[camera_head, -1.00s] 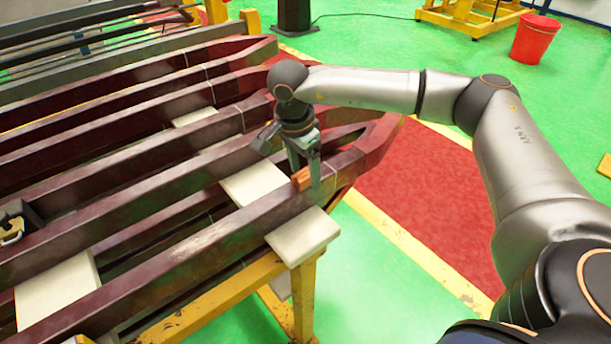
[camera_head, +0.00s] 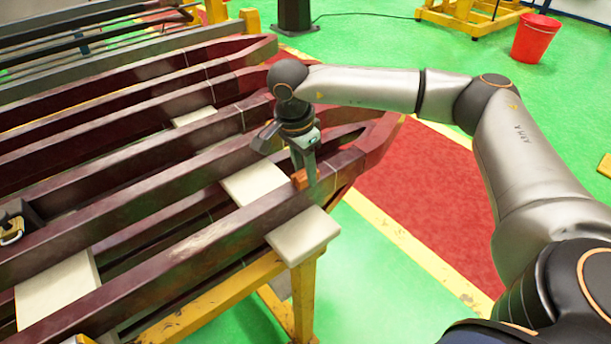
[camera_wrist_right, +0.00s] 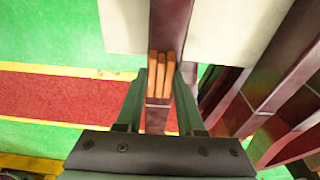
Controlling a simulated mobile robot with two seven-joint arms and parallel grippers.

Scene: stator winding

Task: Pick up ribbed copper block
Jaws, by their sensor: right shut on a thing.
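The ribbed copper block (camera_head: 299,180) is a small orange piece on the dark red beam (camera_head: 230,215) near its right end. In the right wrist view the block (camera_wrist_right: 160,72) shows as several upright orange ribs between the two fingers. My right gripper (camera_head: 308,176) points down over the beam and is shut on the block. In the right wrist view its green-grey fingers (camera_wrist_right: 160,85) stand on either side of the block. The block appears to be at the beam's top surface; any gap beneath it cannot be made out. My left gripper is not in view.
Several long dark red beams run side by side on a yellow frame (camera_head: 205,310). Pale boards (camera_head: 305,236) lie across beneath them. A dark piece with a brass-coloured part (camera_head: 12,231) sits at the left edge. A red bucket (camera_head: 535,38) stands on the open green floor.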

